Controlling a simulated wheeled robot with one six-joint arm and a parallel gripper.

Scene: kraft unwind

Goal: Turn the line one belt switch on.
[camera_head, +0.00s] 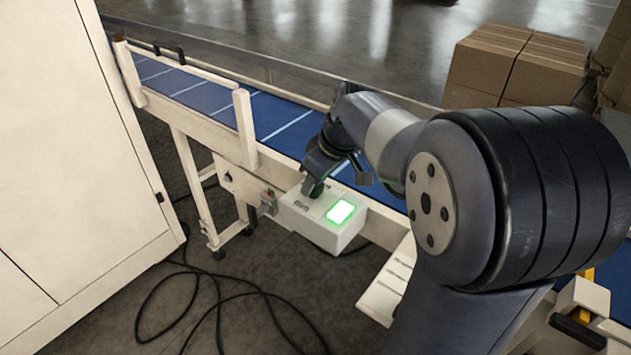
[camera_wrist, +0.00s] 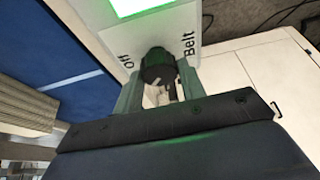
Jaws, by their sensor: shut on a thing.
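The belt switch is a white box (camera_head: 318,233) fixed at the near side of the conveyor, with a lamp (camera_head: 340,211) glowing green on its top. The lamp also glows at the top of the wrist view (camera_wrist: 140,5). A dark round knob (camera_wrist: 157,64) stands on the panel beside the printed words "Off" and "Belt". My gripper (camera_head: 314,187) reaches down onto the box from above. In the wrist view its two fingers (camera_wrist: 160,82) are shut on the knob, one on each side. The knob's pointer and any "On" mark cannot be made out.
A conveyor with a blue belt (camera_head: 215,95) and white side rails runs behind the box. A white cabinet (camera_head: 70,130) stands at the left. Black cables (camera_head: 225,300) lie on the floor in front. Cardboard boxes (camera_head: 515,65) are stacked beyond the belt at right.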

